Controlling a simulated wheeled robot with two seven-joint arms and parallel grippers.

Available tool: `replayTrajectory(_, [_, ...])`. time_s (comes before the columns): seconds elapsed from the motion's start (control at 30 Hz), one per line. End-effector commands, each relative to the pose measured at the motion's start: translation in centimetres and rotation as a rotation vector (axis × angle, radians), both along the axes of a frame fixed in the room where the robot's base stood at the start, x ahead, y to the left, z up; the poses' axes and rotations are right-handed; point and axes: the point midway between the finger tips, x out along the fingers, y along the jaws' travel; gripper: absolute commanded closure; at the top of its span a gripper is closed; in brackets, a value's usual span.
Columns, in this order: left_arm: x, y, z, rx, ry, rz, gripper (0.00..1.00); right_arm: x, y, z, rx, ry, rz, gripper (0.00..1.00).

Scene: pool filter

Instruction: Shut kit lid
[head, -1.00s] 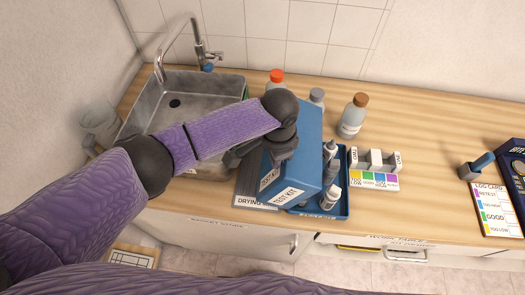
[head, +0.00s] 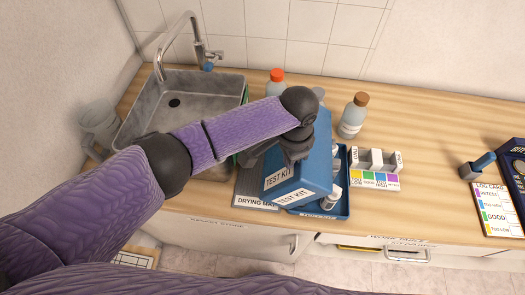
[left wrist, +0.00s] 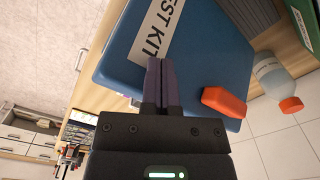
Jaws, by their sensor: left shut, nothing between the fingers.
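The blue test kit lid (head: 283,186) stands partly open, tilted over the kit's tray (head: 340,207) on the counter, in the head view. A "TEST KIT" label shows on it. Bottles (head: 331,197) stand in the tray, partly hidden by the lid. My left gripper (head: 296,160) is at the lid's outer face. In the left wrist view its two fingers (left wrist: 161,62) are together with nothing between them, in front of the blue lid (left wrist: 205,40) beside its label. I cannot tell whether they touch it. My right gripper is not in view.
The sink (head: 165,105) with its tap lies to the left. The drying mat (head: 255,190) is beside the kit. A brown-capped bottle (head: 351,118) and an orange-capped bottle (head: 276,82) stand behind.

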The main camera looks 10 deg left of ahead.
Motion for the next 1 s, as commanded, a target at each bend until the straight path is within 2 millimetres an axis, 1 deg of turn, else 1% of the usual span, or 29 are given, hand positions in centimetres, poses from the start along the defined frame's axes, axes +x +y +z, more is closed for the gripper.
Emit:
replayTrajectory(0.3, [0.0,-2.2,-0.1,-0.002,-0.001,-0.001,1.00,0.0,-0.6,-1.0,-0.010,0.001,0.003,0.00])
replayTrajectory(0.43, [-0.1,-2.7,0.0,-0.001,0.000,0.000,1.00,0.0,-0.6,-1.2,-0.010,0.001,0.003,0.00])
replayTrajectory(0.73, [-0.1,-2.7,0.0,-0.001,0.000,0.000,1.00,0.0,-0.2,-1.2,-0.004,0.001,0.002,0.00])
replayTrajectory(1.0, [-0.1,-4.5,-0.5,-0.002,-0.001,-0.001,1.00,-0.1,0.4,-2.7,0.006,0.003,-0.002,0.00])
